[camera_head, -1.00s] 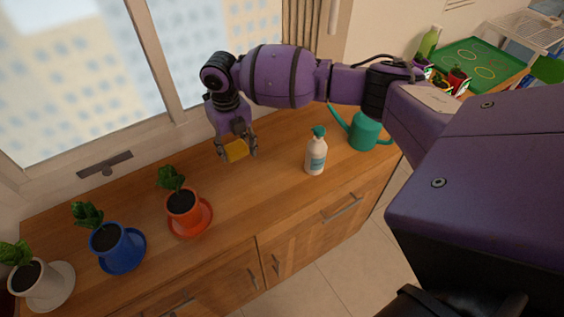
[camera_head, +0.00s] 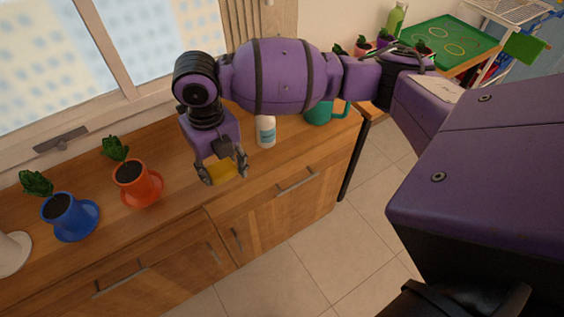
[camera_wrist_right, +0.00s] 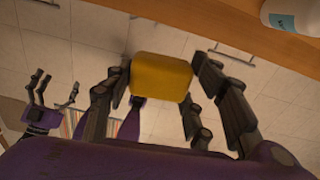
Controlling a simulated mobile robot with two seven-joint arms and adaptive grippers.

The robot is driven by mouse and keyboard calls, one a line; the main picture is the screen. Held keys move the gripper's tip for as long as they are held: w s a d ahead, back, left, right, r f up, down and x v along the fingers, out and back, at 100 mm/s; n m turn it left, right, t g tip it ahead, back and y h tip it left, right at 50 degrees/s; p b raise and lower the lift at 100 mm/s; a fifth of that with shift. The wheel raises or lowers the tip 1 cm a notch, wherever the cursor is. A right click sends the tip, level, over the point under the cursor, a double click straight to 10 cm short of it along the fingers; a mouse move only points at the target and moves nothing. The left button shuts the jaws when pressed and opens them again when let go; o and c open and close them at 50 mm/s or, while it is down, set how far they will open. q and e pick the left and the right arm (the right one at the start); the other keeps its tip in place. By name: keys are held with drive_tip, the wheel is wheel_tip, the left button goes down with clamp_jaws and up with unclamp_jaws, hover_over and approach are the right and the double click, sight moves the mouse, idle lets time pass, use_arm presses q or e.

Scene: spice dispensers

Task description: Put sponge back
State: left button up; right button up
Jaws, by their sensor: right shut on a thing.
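The yellow sponge (camera_head: 221,173) is held between the fingers of my right gripper (camera_head: 225,174) in the head view. The gripper is over the front edge of the wooden cabinet. In the right wrist view the sponge (camera_wrist_right: 160,77) sits between the fingers of my right gripper (camera_wrist_right: 160,82), with floor tiles behind it. My left gripper (camera_wrist_right: 50,100) shows at the left of the right wrist view, fingers apart and empty. It is not seen in the head view.
A green tray (camera_head: 455,42) is at the back right. Floor (camera_head: 330,245) is clear.

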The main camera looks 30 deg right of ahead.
drive_tip(key=shift+s+r, duration=0.25)
drive_tip(key=shift+s, duration=0.25)
drive_tip(key=shift+d+m, duration=0.25)
drive_tip(key=shift+m, duration=0.05)
drive_tip(key=w+d+f, duration=0.2)
drive_tip(key=w+f, duration=0.1)
drive_tip(key=w+d+f, duration=0.2)
drive_tip(key=w+f, duration=0.1)
drive_tip(key=w, duration=0.1)
drive_tip(key=w+d+f, duration=0.2)
drive_tip(key=w+f, duration=0.1)
drive_tip(key=w, duration=0.1)
drive_tip(key=shift+w+d+f+b, duration=0.1)
drive_tip(key=shift+w+d+b, duration=0.1)
drive_tip(key=shift+b, duration=0.15)
drive_tip(key=shift+w+d+f, duration=0.25)
drive_tip(key=shift+w+f, duration=0.05)
drive_tip(key=shift+f, duration=0.05)
wheel_tip(320, 180, down, 3)
drive_tip(key=shift+w+f, duration=0.1)
use_arm(q)
drive_tip(key=shift+f, duration=0.25)
drive_tip(key=shift+s, duration=0.1)
